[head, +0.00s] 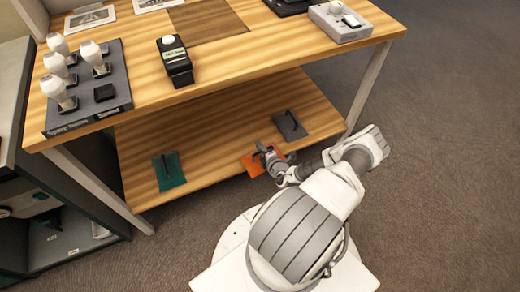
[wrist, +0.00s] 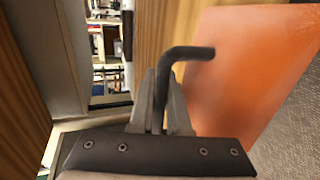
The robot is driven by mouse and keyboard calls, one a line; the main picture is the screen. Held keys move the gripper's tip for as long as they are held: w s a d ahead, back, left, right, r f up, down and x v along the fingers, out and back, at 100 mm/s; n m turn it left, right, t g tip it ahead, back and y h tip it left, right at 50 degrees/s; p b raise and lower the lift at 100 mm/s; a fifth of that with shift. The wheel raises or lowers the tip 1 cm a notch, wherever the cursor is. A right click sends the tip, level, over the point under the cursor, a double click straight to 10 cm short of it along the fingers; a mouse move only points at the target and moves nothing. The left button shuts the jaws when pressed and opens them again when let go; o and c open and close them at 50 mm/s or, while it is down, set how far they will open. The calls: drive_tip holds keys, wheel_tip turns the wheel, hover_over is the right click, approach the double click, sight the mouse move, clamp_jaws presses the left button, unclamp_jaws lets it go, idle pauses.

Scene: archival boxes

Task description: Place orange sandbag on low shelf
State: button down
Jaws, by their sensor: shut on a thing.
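The orange sandbag (head: 249,166) is a flat orange piece at the front edge of the low shelf (head: 215,140), between a teal one and a grey one. My gripper (head: 268,157) is over it and partly hides it. In the wrist view my gripper (wrist: 160,100) is shut on the dark bent handle (wrist: 190,52) of the orange sandbag (wrist: 255,70). The sandbag's flat face fills the right of that view and looks tilted there. I cannot tell whether it touches the shelf.
A teal sandbag (head: 168,171) lies on the low shelf to the left, and a grey sandbag (head: 290,126) to the right. The tabletop (head: 130,75) overhangs the shelf's back. A table leg (head: 368,85) stands right of the shelf. Bare shelf shows between the sandbags.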

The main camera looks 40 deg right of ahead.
drive_tip(key=shift+f, duration=0.15)
drive_tip(key=shift+f, duration=0.1)
drive_tip(key=c, duration=0.9)
unclamp_jaws()
